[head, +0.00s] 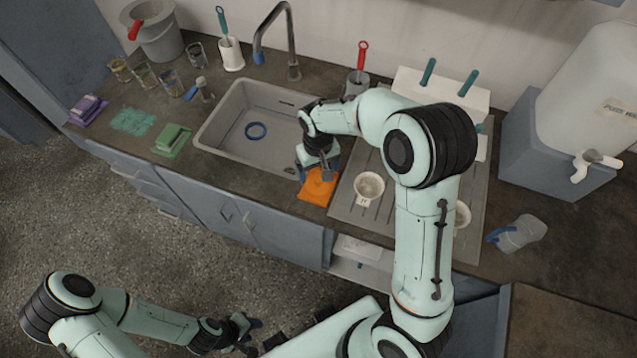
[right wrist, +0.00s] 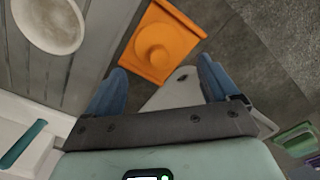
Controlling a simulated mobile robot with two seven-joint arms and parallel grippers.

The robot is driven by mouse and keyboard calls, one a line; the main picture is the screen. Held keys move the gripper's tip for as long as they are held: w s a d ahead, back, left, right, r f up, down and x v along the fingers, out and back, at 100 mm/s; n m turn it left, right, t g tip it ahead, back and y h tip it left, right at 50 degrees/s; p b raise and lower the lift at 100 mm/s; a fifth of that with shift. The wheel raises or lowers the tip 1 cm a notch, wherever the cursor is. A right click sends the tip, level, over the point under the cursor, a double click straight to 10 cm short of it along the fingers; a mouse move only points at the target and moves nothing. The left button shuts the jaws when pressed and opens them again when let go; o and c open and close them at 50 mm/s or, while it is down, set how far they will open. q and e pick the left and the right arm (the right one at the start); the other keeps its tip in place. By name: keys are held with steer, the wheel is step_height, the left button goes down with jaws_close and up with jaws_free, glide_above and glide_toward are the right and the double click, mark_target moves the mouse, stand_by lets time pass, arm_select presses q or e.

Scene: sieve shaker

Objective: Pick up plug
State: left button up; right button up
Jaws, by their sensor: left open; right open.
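An orange square piece with a round raised knob (head: 319,187), which looks like the plug, lies on the counter between the sink and the drainboard. It also shows in the right wrist view (right wrist: 158,43), just beyond the fingertips. My right gripper (head: 316,172) is over its far edge in the head view, partly covering it. In the right wrist view its blue fingers (right wrist: 162,72) are apart with nothing held between them. My left gripper (head: 252,328) is open and empty, low in front of the cabinets, far from the plug.
A white cup (head: 368,188) stands close by on the drainboard (head: 342,212). Green sponges (head: 172,138) and glasses stand left of the sink. A pitcher (head: 522,232) is at right.

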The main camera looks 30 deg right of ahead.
mark_target(318, 179)
step_height(318, 179, down, 5)
steer(key=shift+s+f, duration=0.1)
steer(key=shift+c, duration=0.4)
steer(key=c, duration=0.7)
steer(key=shift+c, duration=0.2)
